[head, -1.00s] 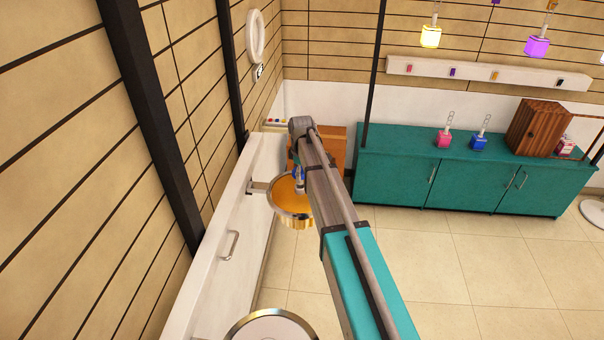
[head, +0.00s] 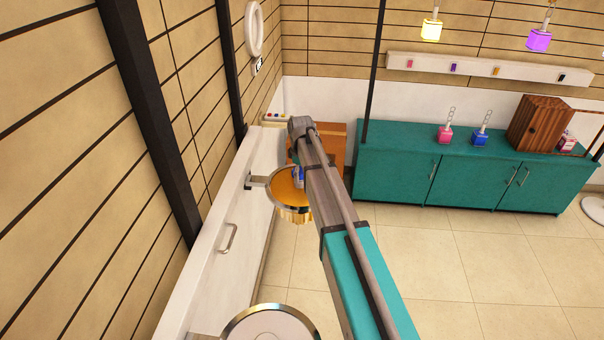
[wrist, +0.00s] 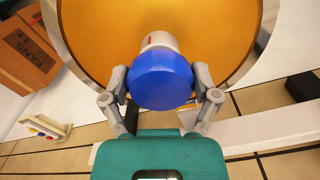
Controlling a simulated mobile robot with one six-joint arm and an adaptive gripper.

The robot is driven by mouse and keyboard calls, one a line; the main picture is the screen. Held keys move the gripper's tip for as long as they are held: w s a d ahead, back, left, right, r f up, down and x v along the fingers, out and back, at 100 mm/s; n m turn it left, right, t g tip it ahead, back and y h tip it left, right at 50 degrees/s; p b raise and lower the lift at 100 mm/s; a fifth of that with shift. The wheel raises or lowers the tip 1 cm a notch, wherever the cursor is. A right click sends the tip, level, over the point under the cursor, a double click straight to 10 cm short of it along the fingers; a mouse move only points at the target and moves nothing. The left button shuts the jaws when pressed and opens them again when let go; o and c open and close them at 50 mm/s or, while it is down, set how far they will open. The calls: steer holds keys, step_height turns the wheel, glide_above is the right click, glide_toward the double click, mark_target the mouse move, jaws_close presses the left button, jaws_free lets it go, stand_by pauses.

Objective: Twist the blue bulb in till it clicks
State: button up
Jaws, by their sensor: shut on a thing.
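The blue bulb (wrist: 162,82) fills the middle of the wrist view, its rounded end toward the camera. My gripper (wrist: 161,76) is shut on it, one finger at each side. Behind the bulb is a white collar (wrist: 158,41) with a small red mark, against a round orange-gold plate (wrist: 90,35). Whether the bulb is fully seated cannot be told. In the head view, a bit of blue (head: 298,176) shows at the plate (head: 285,192), which has a metal rim. My arm hides the rest of the bulb and my gripper there.
A white wall with a handle (head: 229,238) runs along the left. A brown box (wrist: 27,52) stands beyond the plate. A teal cabinet (head: 400,170) at the back carries a pink item (head: 444,135), a blue item (head: 480,138) and a wooden box (head: 537,124). Open tiled floor lies right.

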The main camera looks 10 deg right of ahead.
steer(key=m, duration=0.6)
steer(key=shift+a, duration=0.15)
steer(key=m, duration=0.5)
steer(key=shift+s+a, duration=0.1)
stand_by(0.6)
steer(key=o, duration=1)
steer(key=shift+c, duration=0.2)
steer(key=shift+r, duration=0.1)
steer(key=shift+r+p, duration=3.7)
steer(key=shift+p, duration=0.05)
steer(key=shift+f, duration=0.1)
